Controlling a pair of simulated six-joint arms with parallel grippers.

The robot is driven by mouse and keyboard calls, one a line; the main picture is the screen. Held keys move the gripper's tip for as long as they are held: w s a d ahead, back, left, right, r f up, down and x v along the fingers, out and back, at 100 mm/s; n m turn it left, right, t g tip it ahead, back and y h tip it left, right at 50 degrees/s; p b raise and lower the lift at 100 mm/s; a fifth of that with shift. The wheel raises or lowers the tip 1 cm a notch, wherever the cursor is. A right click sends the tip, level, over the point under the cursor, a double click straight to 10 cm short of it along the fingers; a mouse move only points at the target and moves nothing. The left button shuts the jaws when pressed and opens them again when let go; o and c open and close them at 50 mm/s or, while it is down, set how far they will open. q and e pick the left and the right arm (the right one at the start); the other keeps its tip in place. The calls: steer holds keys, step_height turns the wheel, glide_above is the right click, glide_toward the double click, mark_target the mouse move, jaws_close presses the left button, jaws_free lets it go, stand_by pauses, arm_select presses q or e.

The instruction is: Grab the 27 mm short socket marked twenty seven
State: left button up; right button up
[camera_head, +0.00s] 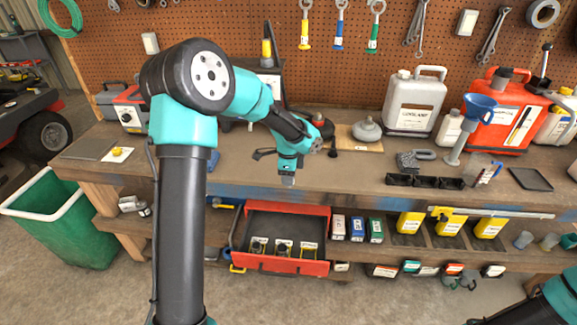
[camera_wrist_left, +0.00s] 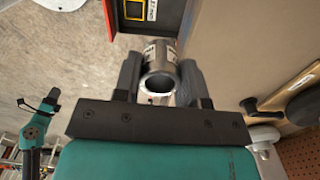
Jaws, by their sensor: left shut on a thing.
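My left gripper (camera_wrist_left: 158,85) is shut on a shiny metal socket (camera_wrist_left: 159,82), one finger on each side, its round open end facing the wrist camera. A white label with dark marks shows on its side, but I cannot read the size. In the head view my left gripper (camera_head: 288,180) hangs at the bench's front edge, above the open red drawer (camera_head: 265,265). Yellow-framed places (camera_head: 308,249) line the drawer's front, some with dark sockets; details are too small. My right arm (camera_head: 555,295) enters at the lower right, and it also shows in the left wrist view (camera_wrist_left: 35,130); its fingers are unclear.
The wooden bench (camera_head: 340,185) has bare room at its front. A black tray (camera_head: 425,181), a blue funnel (camera_head: 479,106) and a grey jug (camera_head: 413,103) stand to the right. Small boxes (camera_head: 356,229) and yellow bottles (camera_head: 409,223) sit right of the drawer.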

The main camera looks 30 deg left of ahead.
arm_select(q)
steer(key=shift+s+d+r, duration=0.1)
steer(key=shift+s+d, duration=0.5)
steer(key=shift+s, duration=0.3)
steer(key=shift+s+d+r, duration=0.1)
steer(key=shift+s+d, duration=0.45)
steer(key=shift+s, duration=0.35)
